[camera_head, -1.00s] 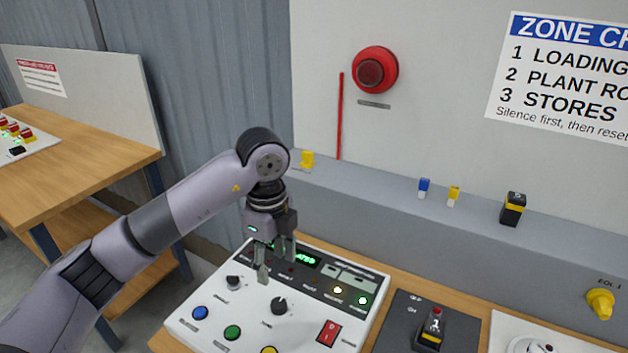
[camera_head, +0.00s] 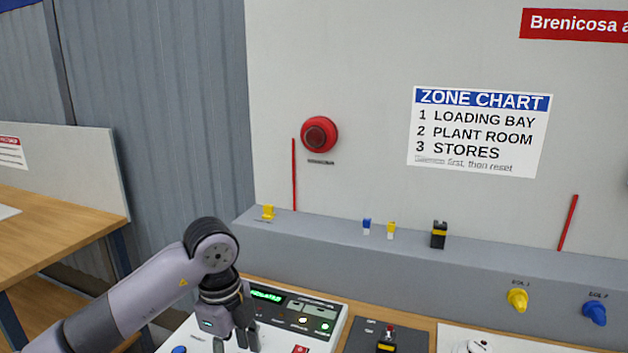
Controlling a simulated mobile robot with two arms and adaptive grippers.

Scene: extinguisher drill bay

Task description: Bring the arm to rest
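My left arm comes in from the left, with its gripper (camera_head: 233,340) pointing down over the white control panel (camera_head: 180,335). The fingers look apart with nothing seen between them; the tips are close to the bottom edge of the picture. The panel has a lit green display (camera_head: 267,296), lit indicators (camera_head: 325,326), a red switch (camera_head: 300,350) and a blue button (camera_head: 180,350). Its lower part is cut off by the picture edge, and my gripper hides some of it. My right gripper is not in view.
A dark box with a switch (camera_head: 387,340) stands right of the panel. A grey ledge (camera_head: 330,245) behind carries small blue, yellow and black pieces. Yellow (camera_head: 517,299) and blue (camera_head: 594,312) knobs stick out from its front. A red sounder (camera_head: 319,134) and zone chart (camera_head: 479,131) hang above.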

